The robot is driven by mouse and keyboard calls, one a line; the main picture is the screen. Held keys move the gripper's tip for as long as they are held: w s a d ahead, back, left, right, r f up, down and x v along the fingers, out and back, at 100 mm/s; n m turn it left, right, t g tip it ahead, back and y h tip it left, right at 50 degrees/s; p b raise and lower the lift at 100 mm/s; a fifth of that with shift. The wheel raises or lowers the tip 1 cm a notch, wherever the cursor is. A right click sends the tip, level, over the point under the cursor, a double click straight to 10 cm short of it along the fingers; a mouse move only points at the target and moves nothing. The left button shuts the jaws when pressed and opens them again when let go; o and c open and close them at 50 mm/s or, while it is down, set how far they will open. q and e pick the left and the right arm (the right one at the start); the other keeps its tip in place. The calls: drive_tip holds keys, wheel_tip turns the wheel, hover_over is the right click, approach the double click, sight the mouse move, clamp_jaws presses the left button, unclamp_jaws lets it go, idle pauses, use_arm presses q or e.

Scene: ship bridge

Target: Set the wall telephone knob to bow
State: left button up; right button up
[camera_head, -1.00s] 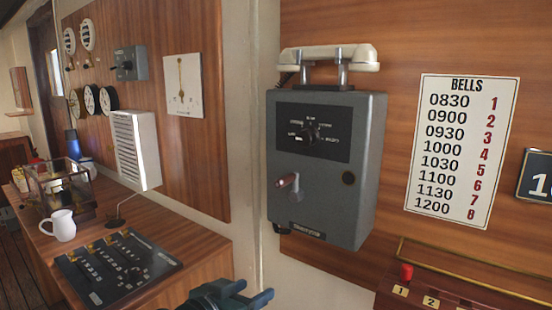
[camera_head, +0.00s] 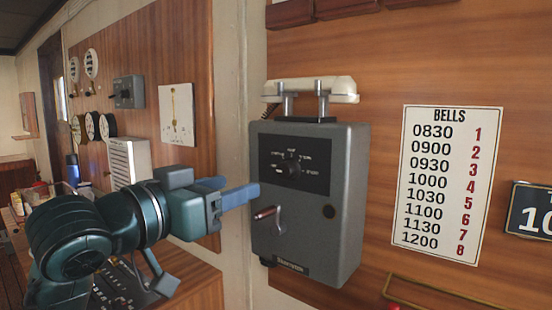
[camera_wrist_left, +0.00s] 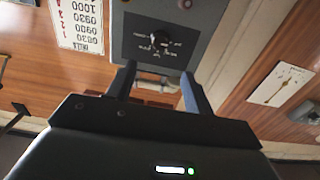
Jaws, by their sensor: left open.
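The grey wall telephone box (camera_head: 345,215) hangs on the wood panel with a cream handset on top. Its black selector knob (camera_head: 293,168) sits on a dark dial plate with white labels too small to read surely. A crank with a reddish handle (camera_head: 265,213) is below. My left gripper (camera_head: 240,190) is open and empty, its fingers pointing right toward the box, left of and a little below the knob. In the left wrist view, the picture is inverted; the knob (camera_wrist_left: 160,39) shows beyond and between the two fingers (camera_wrist_left: 158,88), apart from them. My right gripper is not in view.
A BELLS sign (camera_head: 448,180) hangs right of the telephone. At left are a console with levers (camera_head: 125,285), a white louvred box (camera_head: 128,160), and wall gauges. A brass rail (camera_head: 440,300) is at lower right.

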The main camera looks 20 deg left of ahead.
sight(283, 171)
use_arm(q)
drive_tip(key=p+x, duration=0.4)
drive_tip(key=x, duration=0.6)
drive_tip(key=shift+w+d, duration=0.15)
drive_tip(key=shift+w, duration=0.2)
drive_tip(key=shift+w+d+f+p, duration=0.1)
drive_tip(key=shift+w+d+p, duration=0.05)
drive_tip(key=shift+w+p, duration=0.2)
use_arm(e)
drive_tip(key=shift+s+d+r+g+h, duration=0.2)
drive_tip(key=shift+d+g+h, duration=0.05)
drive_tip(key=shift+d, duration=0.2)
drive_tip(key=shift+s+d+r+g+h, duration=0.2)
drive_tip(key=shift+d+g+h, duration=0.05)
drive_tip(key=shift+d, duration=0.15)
use_arm(q)
drive_tip(key=c, duration=1)
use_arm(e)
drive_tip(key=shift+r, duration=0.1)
